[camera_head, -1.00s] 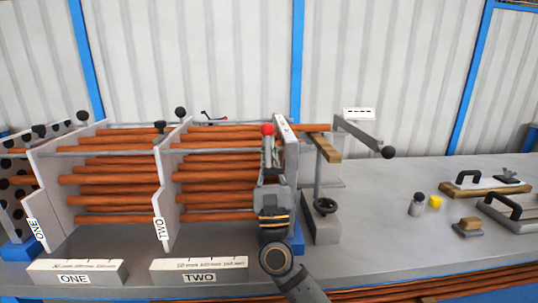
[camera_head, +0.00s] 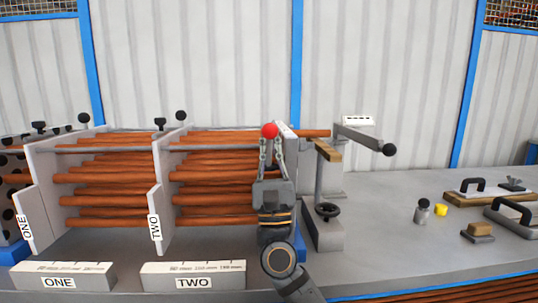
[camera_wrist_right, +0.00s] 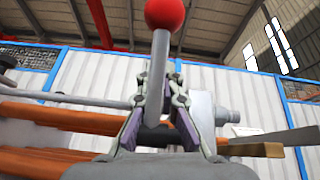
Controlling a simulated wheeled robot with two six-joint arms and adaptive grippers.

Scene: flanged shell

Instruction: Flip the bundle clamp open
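The bundle clamp's lever has a red ball knob (camera_head: 270,131) and stands near the right end plate of the rack. In the right wrist view its grey shaft (camera_wrist_right: 158,75) rises close to upright, topped by the red ball. My right gripper (camera_head: 271,153) points up from below at the lever. In the wrist view its two fingers (camera_wrist_right: 158,85) stand on either side of the shaft, apart, with narrow gaps, the ball above the fingertips. Whether a finger touches the shaft is hard to tell. The clamp's base is hidden behind my gripper. My left gripper is out of view.
Brown rods (camera_head: 115,178) lie through upright plates marked ONE and TWO on the left. A stand with a black handwheel (camera_head: 327,211) and a black-knobbed arm (camera_head: 389,150) are close on the right. Handled plates (camera_head: 488,192) and small parts lie farther right.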

